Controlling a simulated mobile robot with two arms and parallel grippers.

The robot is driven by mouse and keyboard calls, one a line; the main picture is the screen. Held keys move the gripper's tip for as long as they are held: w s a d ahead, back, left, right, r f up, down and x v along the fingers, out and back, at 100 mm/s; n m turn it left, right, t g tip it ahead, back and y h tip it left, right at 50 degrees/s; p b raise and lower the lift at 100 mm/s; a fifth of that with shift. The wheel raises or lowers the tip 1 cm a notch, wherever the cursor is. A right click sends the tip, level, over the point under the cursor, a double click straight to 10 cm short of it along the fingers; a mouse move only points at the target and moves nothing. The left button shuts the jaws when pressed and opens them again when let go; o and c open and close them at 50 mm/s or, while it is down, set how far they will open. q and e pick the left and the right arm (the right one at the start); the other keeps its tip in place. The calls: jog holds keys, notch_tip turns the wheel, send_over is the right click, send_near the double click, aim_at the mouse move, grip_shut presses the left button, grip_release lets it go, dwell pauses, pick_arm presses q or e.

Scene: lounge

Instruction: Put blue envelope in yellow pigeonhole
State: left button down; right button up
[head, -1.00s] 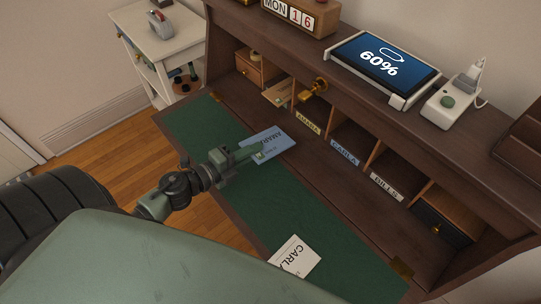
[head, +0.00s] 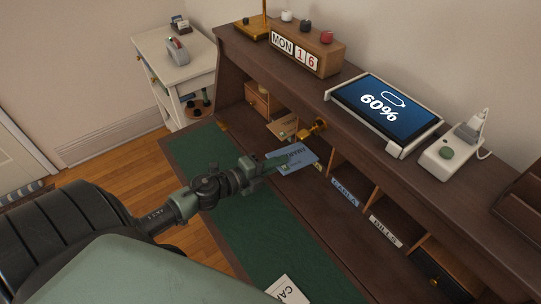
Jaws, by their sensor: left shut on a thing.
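The blue envelope (head: 297,155), with lettering on its face, is gripped at its near left edge by my left gripper (head: 280,164), which is shut on it. It is held above the desk, in front of the row of pigeonholes. The yellow pigeonhole is the one whose yellow label (head: 318,167) just shows past the envelope's right edge; the envelope hides most of the label and opening. I cannot tell whether the envelope's far edge is inside the opening. My right gripper is not in view.
A brass fitting (head: 312,129) juts out near the yellow pigeonhole. A tan envelope (head: 283,126) stands in the pigeonhole to the left. Blue (head: 345,192) and white (head: 385,231) labels mark pigeonholes to the right. A white envelope (head: 288,291) lies on the green desk mat (head: 250,234).

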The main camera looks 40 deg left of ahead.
aim_at(308, 151)
pick_arm(q)
jog(key=shift+x, duration=0.9)
jog(key=x, duration=0.6)
jog(key=shift+w+d+r+p, duration=0.2)
jog(key=shift+w+p, duration=0.1)
jog(key=shift+w, duration=0.1)
jog(key=shift+x, duration=1.4)
jog(key=c, duration=1.3)
grip_release()
jog(key=shift+f+b, duration=0.15)
jog(key=shift+b, duration=0.15)
